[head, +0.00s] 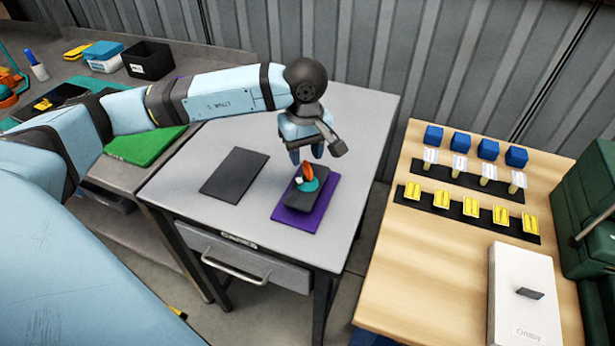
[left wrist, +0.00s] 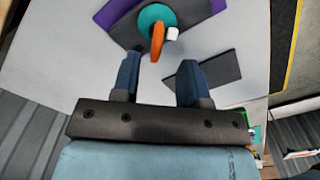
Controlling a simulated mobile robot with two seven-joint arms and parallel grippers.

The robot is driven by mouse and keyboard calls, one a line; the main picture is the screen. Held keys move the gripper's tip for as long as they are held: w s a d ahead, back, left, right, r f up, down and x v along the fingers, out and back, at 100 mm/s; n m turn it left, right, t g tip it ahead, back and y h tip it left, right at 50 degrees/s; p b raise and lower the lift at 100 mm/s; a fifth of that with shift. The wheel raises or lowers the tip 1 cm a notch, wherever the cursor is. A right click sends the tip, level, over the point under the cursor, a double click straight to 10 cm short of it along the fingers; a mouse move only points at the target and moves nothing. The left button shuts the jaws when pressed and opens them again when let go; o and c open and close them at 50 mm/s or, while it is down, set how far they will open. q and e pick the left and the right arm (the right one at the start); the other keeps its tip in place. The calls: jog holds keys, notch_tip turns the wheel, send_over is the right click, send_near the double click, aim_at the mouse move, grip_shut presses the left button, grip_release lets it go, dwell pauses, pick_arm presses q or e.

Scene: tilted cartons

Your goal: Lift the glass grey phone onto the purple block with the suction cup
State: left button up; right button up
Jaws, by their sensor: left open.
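The dark grey phone (head: 312,200) lies on the flat purple block (head: 300,220) on the grey table, with purple showing around its near side. The teal suction cup (head: 310,185) sits on the phone, with an orange handle (head: 307,172) standing up and a small white part beside it. In the left wrist view the suction cup (left wrist: 148,14), handle (left wrist: 156,43), phone (left wrist: 125,34) and purple block (left wrist: 112,12) show ahead of the fingers. My left gripper (head: 305,158) is open and empty, just above the handle; its fingers (left wrist: 160,62) are apart. My right gripper is out of view.
A dark flat mat (head: 234,175) lies left of the purple block. A wooden table (head: 400,255) at right holds blue cubes, yellow pieces and a white box (head: 523,300). A side bench at left carries a green mat (head: 145,145) and a black bin (head: 148,60).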

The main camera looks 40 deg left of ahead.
pick_arm(q)
notch_tip(320, 180, down, 5)
jog(key=shift+w+d+f+p, duration=0.15)
jog(key=shift+p, duration=0.2)
grip_shut()
jog(key=shift+r, duration=0.2)
notch_tip(320, 180, up, 19)
notch_tip(320, 180, up, 8)
jog(key=p, duration=0.3)
send_over(307, 162)
jog(key=shift+f, duration=0.1)
dwell(0.4)
jog(key=shift+d, duration=0.1)
dwell(0.3)
